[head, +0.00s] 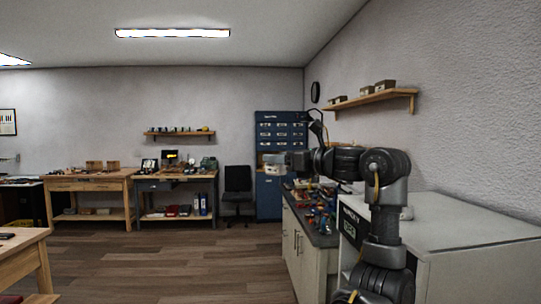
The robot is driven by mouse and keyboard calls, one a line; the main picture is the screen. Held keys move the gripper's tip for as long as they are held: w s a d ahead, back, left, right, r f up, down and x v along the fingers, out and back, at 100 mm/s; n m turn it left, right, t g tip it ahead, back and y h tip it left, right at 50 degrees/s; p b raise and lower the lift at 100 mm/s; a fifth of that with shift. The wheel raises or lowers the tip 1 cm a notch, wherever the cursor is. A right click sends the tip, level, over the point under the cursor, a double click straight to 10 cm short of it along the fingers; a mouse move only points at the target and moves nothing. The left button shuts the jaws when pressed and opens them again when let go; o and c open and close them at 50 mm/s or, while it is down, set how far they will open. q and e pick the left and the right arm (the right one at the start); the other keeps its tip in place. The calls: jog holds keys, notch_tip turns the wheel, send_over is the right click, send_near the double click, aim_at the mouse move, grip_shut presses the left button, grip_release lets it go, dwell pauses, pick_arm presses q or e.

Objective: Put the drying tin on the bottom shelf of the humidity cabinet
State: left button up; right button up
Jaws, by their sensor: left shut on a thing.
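My left gripper (284,160) is held up in the middle of the head view, pointing left. It is shut on a small pale metallic thing (271,158), which looks like the drying tin; at this size its details are unclear. The humidity cabinet (470,222) is the large white box at the right, with a dark panel and a small display on its left-facing front. My left arm stands in front of it and covers part of that front, so its shelves cannot be made out. My right gripper is out of view.
A grey-topped counter (324,238) crowded with small coloured things runs beyond the cabinet. A blue drawer cabinet (270,205) and a dark chair (238,184) stand at the back. Workbenches (92,184) line the left. The wooden floor (170,265) in the middle is clear.

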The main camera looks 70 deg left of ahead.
pick_arm(q)
jog(key=w+d+f+m+t, duration=0.5)
jog(key=w+d+f+t, duration=0.25)
jog(key=f, duration=0.25)
jog(key=w+d+f+m+t, duration=0.5)
jog(key=w+d+f+t, duration=0.3)
jog(key=f, duration=0.3)
jog(key=s+d+f+m+t+h, duration=0.2)
jog(key=d+f+m+t+h, duration=0.2)
jog(key=d+f, duration=0.5)
jog(key=s+d+f+m+t+h, duration=0.25)
jog(key=d+f+m+t, duration=0.35)
jog(key=f, duration=0.5)
jog(key=s+d+f+n, duration=0.1)
jog(key=d+f, duration=0.2)
jog(key=d, duration=1)
jog(key=shift+s+n+g+h, duration=0.2)
jog(key=shift+n+g+h, duration=0.2)
jog(key=shift+g+h, duration=0.05)
